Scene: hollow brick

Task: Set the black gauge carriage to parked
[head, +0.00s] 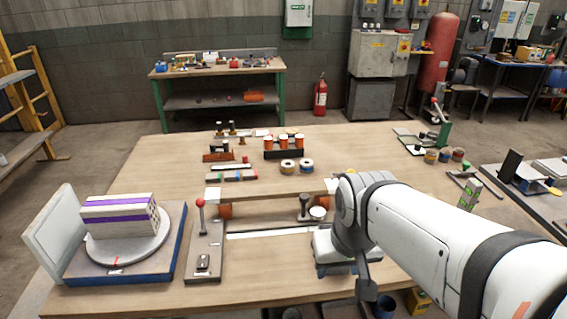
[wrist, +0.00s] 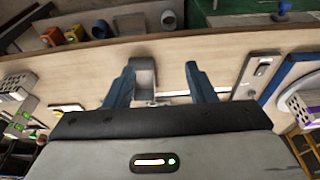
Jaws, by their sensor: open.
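My gripper (head: 338,262) hangs low over the right end of a pale rail (head: 275,233) on the bench. In the wrist view its two blue fingers (wrist: 158,68) are spread apart with nothing gripped. A dark grey block (wrist: 143,77), which may be the gauge carriage, shows close by the finger at the left, at the end of the rail (wrist: 180,97). I cannot tell its height below the fingers. In the head view my arm covers that end. A small dark piece with a black knob (head: 304,206) stands behind the rail. No parked marking is readable.
A grey plate with a red-knobbed lever (head: 202,225) stands at the rail's left end. Further left, a turntable (head: 122,250) carries a purple-striped block (head: 118,214). Orange spools (head: 284,143) and small parts fill the back.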

